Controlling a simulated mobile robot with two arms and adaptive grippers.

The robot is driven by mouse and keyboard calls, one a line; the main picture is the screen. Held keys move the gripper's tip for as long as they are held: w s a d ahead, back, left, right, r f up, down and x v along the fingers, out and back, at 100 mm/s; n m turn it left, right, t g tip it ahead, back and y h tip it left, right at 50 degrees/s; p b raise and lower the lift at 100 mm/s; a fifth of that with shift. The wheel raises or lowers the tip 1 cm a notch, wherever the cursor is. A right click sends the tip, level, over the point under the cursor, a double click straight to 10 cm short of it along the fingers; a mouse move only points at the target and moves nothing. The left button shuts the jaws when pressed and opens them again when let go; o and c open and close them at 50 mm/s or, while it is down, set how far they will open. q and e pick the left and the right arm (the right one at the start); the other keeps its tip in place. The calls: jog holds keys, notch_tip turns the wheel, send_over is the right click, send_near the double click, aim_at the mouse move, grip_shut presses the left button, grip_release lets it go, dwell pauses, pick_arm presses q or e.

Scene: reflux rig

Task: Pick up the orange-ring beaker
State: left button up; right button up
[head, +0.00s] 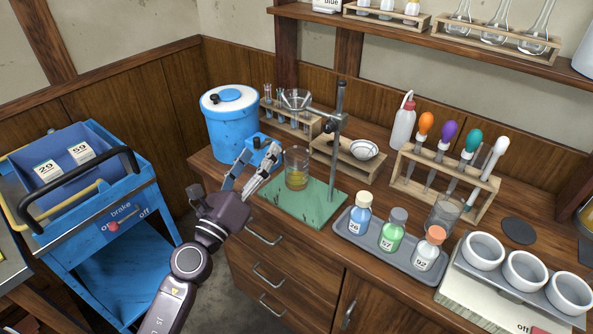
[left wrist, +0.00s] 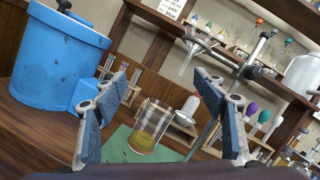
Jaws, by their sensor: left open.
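A clear glass beaker (head: 297,170) with yellow-orange liquid low in it stands upright on the green base plate (head: 318,207) of the stand. I cannot make out a separate orange ring on it. My left gripper (head: 258,163) is open and empty, just left of this beaker and apart from it. In the left wrist view the beaker (left wrist: 151,128) appears between the two open fingers (left wrist: 163,90), beyond them. A second clear beaker (head: 443,212) stands behind the bottle tray, with no orange ring that I can see. My right gripper is not in view.
A metal stand (head: 335,145) holds a funnel (head: 296,100) above the beaker. A blue drum (head: 230,125) and a small blue box stand behind my left gripper. A grey tray (head: 352,240) with three bottles lies to the right. A blue cart (head: 120,225) stands at the left.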

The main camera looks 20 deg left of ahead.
aim_at(303, 151)
pick_arm(q)
jog(key=d+f+m+g+h, duration=0.1)
jog(key=f+m, duration=0.1)
jog(key=m, duration=0.1)
jog(key=w+d+f+m+g+h, duration=0.1)
jog(key=f+m, duration=0.1)
jog(key=w+d+f+m+g+h, duration=0.1)
jog(key=f+m, duration=0.1)
jog(key=m, duration=0.1)
jog(key=shift+w+d+m+g, duration=0.1)
jog(key=shift+w+m+g, duration=0.1)
jog(key=shift+m+g, duration=0.1)
jog(key=shift+w+f+h, duration=0.2)
jog(key=shift+f+h, duration=0.1)
jog(key=p+x, duration=0.1)
jog(key=x, duration=0.6)
jog(key=shift+w+d+r, duration=0.1)
jog(key=shift+w+d, duration=0.1)
jog(key=shift+w, duration=0.05)
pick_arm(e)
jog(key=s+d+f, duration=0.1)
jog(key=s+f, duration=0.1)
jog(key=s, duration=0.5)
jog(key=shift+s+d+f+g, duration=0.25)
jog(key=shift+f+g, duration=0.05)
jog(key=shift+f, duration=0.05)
pick_arm(q)
jog(key=c, duration=1.3)
